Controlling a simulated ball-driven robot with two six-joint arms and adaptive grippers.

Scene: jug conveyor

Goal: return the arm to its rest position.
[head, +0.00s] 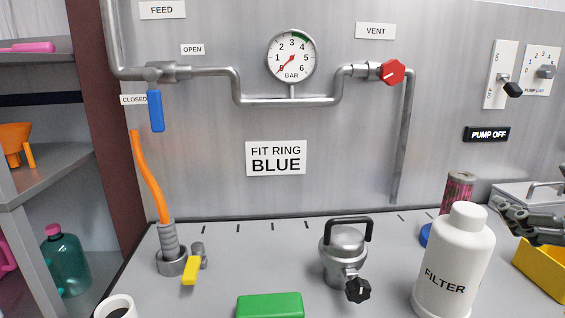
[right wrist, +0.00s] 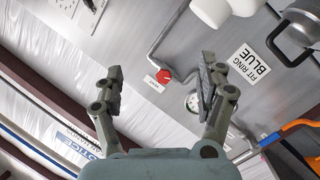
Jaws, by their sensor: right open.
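My right gripper (head: 508,213) is at the right edge of the head view, just right of the white FILTER bottle (head: 455,265), above the yellow bin. In the right wrist view, its two fingers (right wrist: 160,78) are spread apart with nothing between them. Beyond them are the wall panel, the red vent knob (right wrist: 164,76) and the pressure gauge (right wrist: 192,103). Most of my right arm is outside the head view. My left gripper is in neither view.
The yellow bin (head: 540,262) is close below my right gripper. A lidded metal pot (head: 345,255), a green block (head: 270,305) and a hose fitting with an orange hose (head: 150,180) are on the grey counter. A blue-handled valve (head: 155,110) hangs on the wall pipe.

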